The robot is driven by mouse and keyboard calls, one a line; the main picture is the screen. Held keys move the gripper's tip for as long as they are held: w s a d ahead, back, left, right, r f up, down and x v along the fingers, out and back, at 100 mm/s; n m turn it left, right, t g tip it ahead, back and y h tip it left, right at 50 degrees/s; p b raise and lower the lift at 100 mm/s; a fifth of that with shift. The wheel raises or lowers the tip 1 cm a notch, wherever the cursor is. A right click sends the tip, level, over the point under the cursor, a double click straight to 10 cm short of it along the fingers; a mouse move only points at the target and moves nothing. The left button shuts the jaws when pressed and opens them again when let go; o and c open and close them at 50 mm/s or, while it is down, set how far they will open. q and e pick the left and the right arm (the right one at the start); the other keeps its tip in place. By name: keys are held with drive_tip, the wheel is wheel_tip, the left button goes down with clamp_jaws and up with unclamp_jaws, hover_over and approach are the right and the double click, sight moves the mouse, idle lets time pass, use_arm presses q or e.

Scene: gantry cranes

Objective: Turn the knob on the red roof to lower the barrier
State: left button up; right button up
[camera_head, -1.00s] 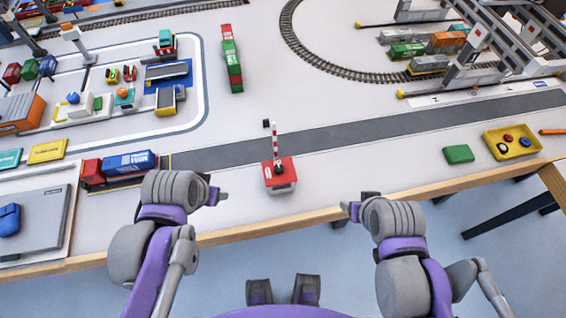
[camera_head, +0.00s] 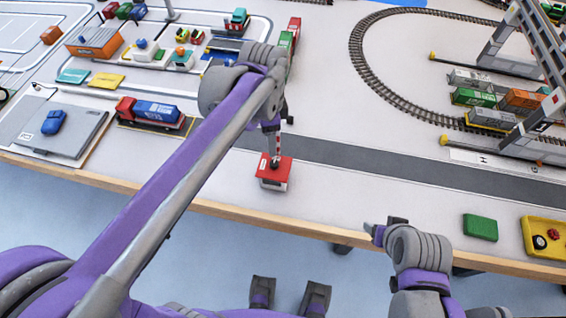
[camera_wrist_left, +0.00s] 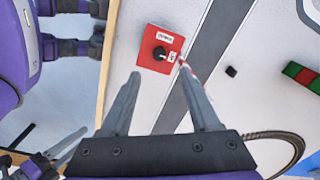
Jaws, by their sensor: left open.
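The small booth with a red roof (camera_head: 268,168) stands near the table's front edge. It also shows in the left wrist view (camera_wrist_left: 147,62), with a black knob (camera_wrist_left: 159,53) and white labels on the roof. The red-and-white barrier pole (camera_wrist_left: 183,66) is partly behind a finger in that view; its exact angle is unclear. My left gripper (camera_head: 271,138) points down above the booth. In the wrist view its fingers (camera_wrist_left: 160,72) are spread and empty, with the knob beyond their tips.
A grey road (camera_head: 400,176) runs behind the booth. A red and blue truck (camera_head: 153,113) stands to the left. A green block (camera_head: 480,227) and a yellow tray (camera_head: 530,244) lie to the right. The tabletop around the booth is mostly clear.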

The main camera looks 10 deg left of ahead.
sight(274, 163)
use_arm(q)
drive_tip(key=shift+m, duration=0.3)
drive_tip(key=f, duration=0.7)
drive_tip(key=f+b, duration=0.1)
drive_tip(key=f, duration=0.3)
drive_tip(key=shift+w+d, duration=0.2)
drive_tip(key=shift+d, duration=0.05)
drive_tip(key=shift+r, duration=0.1)
clamp_jaws()
